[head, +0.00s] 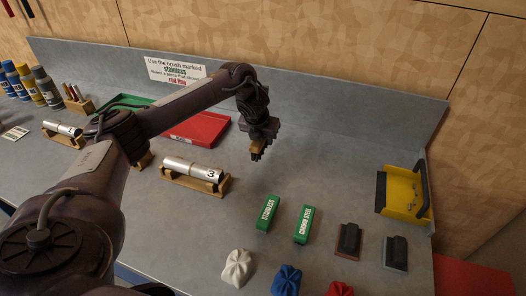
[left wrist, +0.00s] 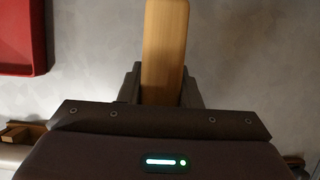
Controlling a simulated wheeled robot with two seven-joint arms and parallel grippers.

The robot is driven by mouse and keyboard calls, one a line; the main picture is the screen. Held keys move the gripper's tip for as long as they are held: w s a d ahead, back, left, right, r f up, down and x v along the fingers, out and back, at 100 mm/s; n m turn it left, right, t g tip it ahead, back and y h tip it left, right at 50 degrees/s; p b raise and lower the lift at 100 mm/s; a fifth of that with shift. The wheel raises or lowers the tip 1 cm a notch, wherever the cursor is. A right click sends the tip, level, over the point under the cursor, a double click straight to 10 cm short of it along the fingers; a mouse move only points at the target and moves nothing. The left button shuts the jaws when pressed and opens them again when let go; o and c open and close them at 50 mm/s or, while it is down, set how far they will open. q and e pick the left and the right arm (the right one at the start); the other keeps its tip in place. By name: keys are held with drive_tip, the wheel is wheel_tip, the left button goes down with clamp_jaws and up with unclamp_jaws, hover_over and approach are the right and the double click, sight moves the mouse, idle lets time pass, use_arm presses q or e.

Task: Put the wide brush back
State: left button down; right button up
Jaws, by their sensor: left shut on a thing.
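My left gripper (head: 264,131) is shut on a wooden piece (head: 257,146), probably the wide brush, and holds it above the grey bench. In the head view only a small tan part with dark bits below it shows. Two green blocks marked STAINLESS (head: 267,213) and CARBON STEEL (head: 307,225) lie on the bench in front. My right gripper is not in view.
A red tray (head: 205,130) and a green tray (head: 125,101) lie behind. A metal cylinder (head: 193,169) marked 3 rests on a wooden cradle. A yellow pan (head: 401,190) stands at the right. Dark-topped blocks (head: 348,240) and coloured cloths (head: 286,280) lie in front.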

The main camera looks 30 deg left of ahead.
sight(263, 160)
use_arm(q)
wheel_tip(263, 160, down, 6)
drive_tip(key=shift+p, duration=0.55)
drive_tip(key=shift+f, duration=0.1)
drive_tip(key=shift+f, duration=0.1)
drive_tip(key=c, duration=1.1)
unclamp_jaws()
drive_tip(key=shift+o, duration=0.2)
drive_tip(key=shift+d+r, duration=0.1)
drive_tip(key=shift+r, duration=0.1)
drive_tip(key=b+v, duration=0.2)
drive_tip(key=v, duration=0.9)
drive_tip(key=shift+s+r+b, duration=0.2)
drive_tip(key=shift+r+b, duration=0.2)
drive_tip(key=shift+f, duration=0.1)
